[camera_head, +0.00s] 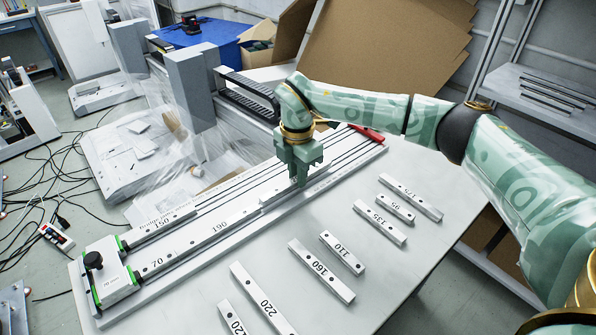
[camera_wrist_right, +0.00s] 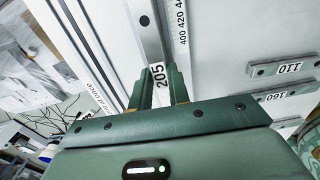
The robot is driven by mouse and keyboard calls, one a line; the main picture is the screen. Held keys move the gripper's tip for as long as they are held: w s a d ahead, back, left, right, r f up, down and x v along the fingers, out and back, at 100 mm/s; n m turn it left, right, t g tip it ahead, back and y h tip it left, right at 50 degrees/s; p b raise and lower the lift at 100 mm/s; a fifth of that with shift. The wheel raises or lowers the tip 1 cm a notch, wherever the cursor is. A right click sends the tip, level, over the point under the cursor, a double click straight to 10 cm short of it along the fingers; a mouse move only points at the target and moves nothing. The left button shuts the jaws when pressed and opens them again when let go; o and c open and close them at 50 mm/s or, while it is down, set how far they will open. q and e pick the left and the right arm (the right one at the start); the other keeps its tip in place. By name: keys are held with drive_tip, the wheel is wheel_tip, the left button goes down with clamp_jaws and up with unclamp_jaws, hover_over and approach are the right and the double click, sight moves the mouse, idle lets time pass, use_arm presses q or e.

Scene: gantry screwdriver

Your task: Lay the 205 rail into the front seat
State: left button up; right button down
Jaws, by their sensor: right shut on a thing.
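My right gripper (camera_head: 300,180) points down over the long fixture and is shut on the 205 rail. The rail (camera_head: 272,199) is a light grey bar lying along the fixture's front row, just past the 190 rail (camera_head: 220,228). The right wrist view shows the label 205 between the two fingers (camera_wrist_right: 159,88). The gripper hides the middle of the rail. I cannot tell whether the rail is fully down in the front seat (camera_head: 345,160). The 70 rail (camera_head: 157,262) lies farther left in that row. My left gripper is not in view.
The 150 rail (camera_head: 163,224) lies in the back row. A block with a black knob and green edges (camera_head: 105,275) stands at the fixture's left end. Loose rails, including 220 (camera_head: 262,302), 160 (camera_head: 320,270) and 110 (camera_head: 342,252), lie on the table. A red-handled tool (camera_head: 367,132) lies behind.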

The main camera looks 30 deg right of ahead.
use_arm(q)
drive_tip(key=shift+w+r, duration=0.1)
use_arm(e)
drive_tip(key=shift+f, duration=0.45)
idle(0.4)
drive_tip(key=c, duration=1.3)
unclamp_jaws()
drive_tip(key=shift+o, duration=0.2)
drive_tip(key=shift+f, duration=0.1)
wheel_tip(320, 180, up, 2)
drive_tip(key=shift+r+p, duration=0.2)
drive_tip(key=shift+p, duration=0.4)
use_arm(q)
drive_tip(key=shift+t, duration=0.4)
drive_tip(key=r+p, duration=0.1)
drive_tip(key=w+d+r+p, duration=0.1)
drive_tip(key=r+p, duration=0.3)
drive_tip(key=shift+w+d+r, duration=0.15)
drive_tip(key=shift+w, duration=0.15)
use_arm(e)
wheel_tip(320, 180, up, 14)
